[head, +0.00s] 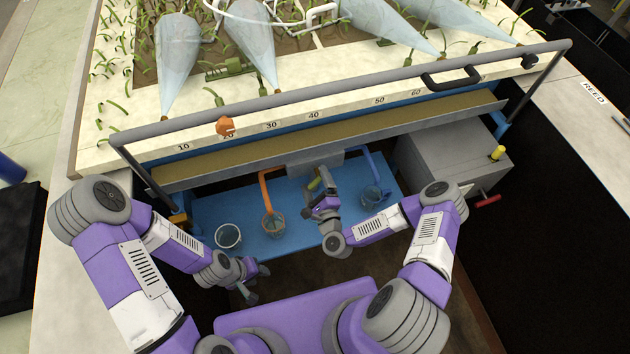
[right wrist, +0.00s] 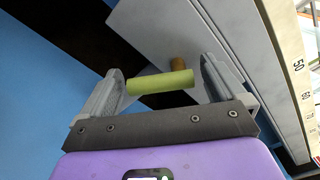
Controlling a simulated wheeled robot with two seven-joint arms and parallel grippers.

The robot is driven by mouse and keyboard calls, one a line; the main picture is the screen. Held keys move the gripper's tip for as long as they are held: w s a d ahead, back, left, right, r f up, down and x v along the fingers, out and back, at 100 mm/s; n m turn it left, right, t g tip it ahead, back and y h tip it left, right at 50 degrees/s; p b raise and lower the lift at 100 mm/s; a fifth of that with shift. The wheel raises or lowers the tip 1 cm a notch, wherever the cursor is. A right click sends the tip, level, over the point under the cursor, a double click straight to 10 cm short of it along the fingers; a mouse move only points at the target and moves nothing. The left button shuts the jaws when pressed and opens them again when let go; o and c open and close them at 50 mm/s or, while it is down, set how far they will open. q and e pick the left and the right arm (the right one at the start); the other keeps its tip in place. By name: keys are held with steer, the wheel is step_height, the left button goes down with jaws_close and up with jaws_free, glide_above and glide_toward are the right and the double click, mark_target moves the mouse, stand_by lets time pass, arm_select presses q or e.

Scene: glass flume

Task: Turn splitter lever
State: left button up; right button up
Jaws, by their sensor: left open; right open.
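The splitter lever, with a yellow-green grip (head: 314,184), sticks out of the grey splitter box (head: 315,164) under the trough. My right gripper (head: 318,195) is at the lever. In the right wrist view the grip (right wrist: 160,82) lies crosswise between the two open fingers of my right gripper (right wrist: 163,84). A gap to the fingers seems to remain, but contact is hard to tell. A brown peg (right wrist: 178,64) shows behind the grip. My left gripper (head: 256,283) is open and empty, low in front of the blue shelf.
An orange spout (head: 265,190) and a blue spout (head: 377,165) lead down to beakers (head: 273,224) and (head: 371,197) on the blue shelf (head: 215,203). Another beaker (head: 228,236) stands left. A grey box (head: 450,155) with a red handle (head: 488,200) is right. A rail (head: 340,84) runs above.

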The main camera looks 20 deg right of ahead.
steer(key=shift+w, duration=0.3)
steer(key=c, duration=1)
steer(key=shift+o, duration=0.2)
steer(key=shift+d+f+n, duration=0.1)
steer(key=shift+d+n, duration=0.1)
steer(key=shift+n, duration=0.9)
steer(key=shift+d+f+n, duration=0.1)
steer(key=shift+d+n, duration=0.05)
steer(key=shift+n, duration=0.95)
steer(key=shift+d+f+n, duration=0.1)
steer(key=shift+d+n, duration=0.1)
steer(key=shift+n, duration=0.9)
steer(key=o, duration=1)
steer(key=shift+c, duration=0.2)
